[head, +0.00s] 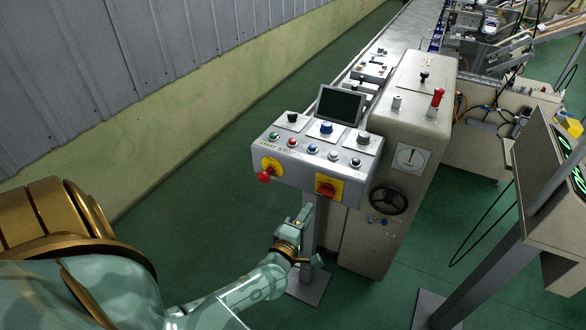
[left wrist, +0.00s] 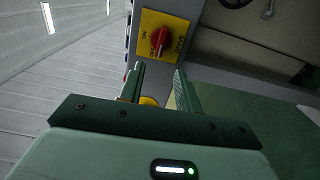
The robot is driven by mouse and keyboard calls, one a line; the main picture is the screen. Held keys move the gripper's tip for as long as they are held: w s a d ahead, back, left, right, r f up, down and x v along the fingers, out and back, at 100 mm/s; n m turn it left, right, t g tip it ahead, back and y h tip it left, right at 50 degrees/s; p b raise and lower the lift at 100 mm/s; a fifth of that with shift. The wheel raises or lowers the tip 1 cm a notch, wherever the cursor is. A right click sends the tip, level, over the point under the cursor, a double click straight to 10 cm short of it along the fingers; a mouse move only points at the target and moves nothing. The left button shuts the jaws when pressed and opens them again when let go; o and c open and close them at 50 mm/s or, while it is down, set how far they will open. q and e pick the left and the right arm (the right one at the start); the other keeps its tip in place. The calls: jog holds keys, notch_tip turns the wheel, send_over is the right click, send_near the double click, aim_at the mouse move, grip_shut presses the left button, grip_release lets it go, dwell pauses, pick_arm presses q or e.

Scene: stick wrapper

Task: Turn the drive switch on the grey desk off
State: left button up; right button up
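The grey desk (head: 310,165) is a sloped control panel on a post, with buttons, knobs and a small dark screen. On its front face, at the right, is a red rotary switch (head: 326,189) on a yellow plate. My right gripper is not in view.
A red mushroom button (head: 265,175) sticks out at the desk's front left. A beige machine cabinet (head: 395,165) with a black handwheel (head: 388,200) stands right behind the desk. Another panel on a post (head: 545,205) is at the right. Green floor is clear around the desk post.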

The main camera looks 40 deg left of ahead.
pick_arm(q)
jog(key=v, duration=0.8)
jog(key=shift+s+d, duration=0.1)
